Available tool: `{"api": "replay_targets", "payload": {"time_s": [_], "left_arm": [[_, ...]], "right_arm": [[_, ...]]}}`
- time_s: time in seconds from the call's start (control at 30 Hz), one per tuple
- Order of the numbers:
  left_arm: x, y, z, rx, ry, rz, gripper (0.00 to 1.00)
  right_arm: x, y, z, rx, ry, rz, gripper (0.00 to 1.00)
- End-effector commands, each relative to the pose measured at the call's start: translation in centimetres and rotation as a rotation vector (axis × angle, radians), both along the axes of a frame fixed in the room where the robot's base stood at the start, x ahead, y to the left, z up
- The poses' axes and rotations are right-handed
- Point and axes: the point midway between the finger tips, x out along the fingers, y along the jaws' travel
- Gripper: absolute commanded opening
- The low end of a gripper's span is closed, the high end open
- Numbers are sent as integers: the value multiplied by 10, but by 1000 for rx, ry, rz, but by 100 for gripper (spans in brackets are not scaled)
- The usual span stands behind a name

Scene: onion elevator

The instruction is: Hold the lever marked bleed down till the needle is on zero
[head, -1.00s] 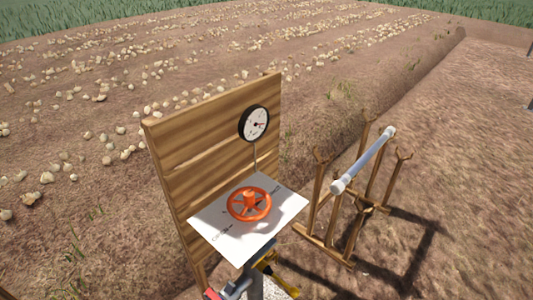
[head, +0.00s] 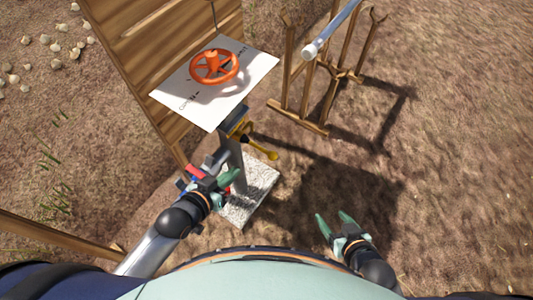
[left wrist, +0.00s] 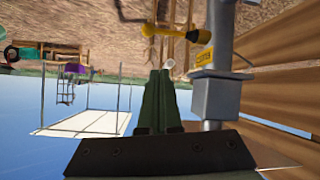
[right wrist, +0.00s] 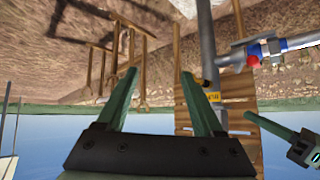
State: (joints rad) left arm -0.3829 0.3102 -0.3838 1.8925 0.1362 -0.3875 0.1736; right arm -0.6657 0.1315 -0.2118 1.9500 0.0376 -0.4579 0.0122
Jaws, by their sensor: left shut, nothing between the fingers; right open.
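A yellow lever (head: 262,149) sticks out to the right from the post under the white panel. In the left wrist view the yellow lever (left wrist: 178,32) lies beyond the fingertips, apart from them. A small yellow label on the pipe (right wrist: 213,97) shows in the right wrist view; its text is too small to read surely. My left gripper (head: 232,178) is shut and empty, close to the post, below the lever. My right gripper (head: 333,220) is open and empty, lower right of the lever and well apart from it. The gauge and its needle are out of view now.
An orange handwheel (head: 214,66) sits on the white panel (head: 205,103) beside the plank board (head: 135,45). A red and blue fitting (right wrist: 265,52) is on the pipe. A wooden rack (head: 312,95) holding a grey bar stands right. Ground right of my right gripper is clear.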

Motion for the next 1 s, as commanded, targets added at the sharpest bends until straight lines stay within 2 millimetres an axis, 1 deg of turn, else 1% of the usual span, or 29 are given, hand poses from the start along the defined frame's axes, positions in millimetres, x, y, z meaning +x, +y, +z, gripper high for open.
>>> {"api": "replay_targets", "payload": {"time_s": [0.03,0.1,0.2,0.3,0.5,0.83,1.0], "left_arm": [[15,-6,-11,-13,-28,-30,0],[29,-14,-12,-36,-48,-62,0],[43,-22,-12,-57,-67,-99,0],[52,-26,-12,-68,-77,-123,0],[59,-29,-11,-77,-80,-140,0],[59,-30,-10,-79,-80,-141,0],[70,-37,-17,-80,-81,-140,0]], "right_arm": [[4,6,-18,9,-9,9,69],[9,11,-25,16,-13,18,69],[12,16,-34,23,-17,29,69],[13,20,-40,24,-13,40,69],[17,22,-39,22,-20,48,69],[18,22,-38,22,-21,49,69],[16,21,-43,21,-20,49,69]]}}
